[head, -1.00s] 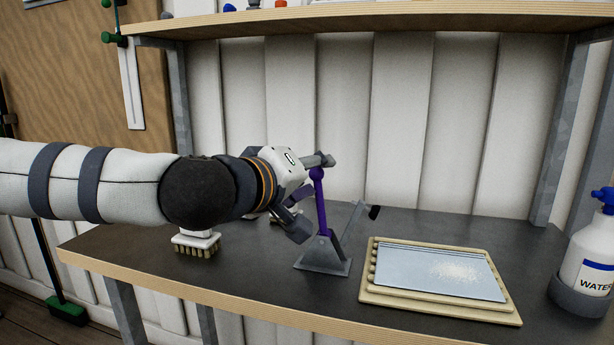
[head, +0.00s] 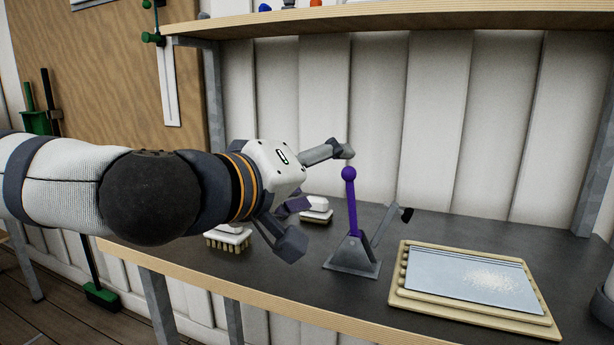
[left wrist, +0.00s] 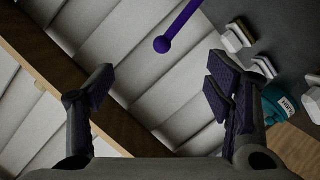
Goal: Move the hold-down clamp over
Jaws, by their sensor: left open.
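The hold-down clamp (head: 352,258) stands on the dark bench top, with a grey metal base and a grey arm with a black tip pointing right. Its purple lever (head: 351,205) stands nearly upright and ends in a round knob. My left gripper (head: 322,195) is open and empty, just left of the lever, with its fingers spread. In the left wrist view the purple knob (left wrist: 161,45) shows ahead of the open fingers (left wrist: 160,90), apart from them. My right gripper is not in view.
A tan tray (head: 470,316) with a pale sheet lies right of the clamp. A brush (head: 228,239) and another white-topped block (head: 317,210) are on the bench by my left gripper. A wooden shelf (head: 400,22) runs above.

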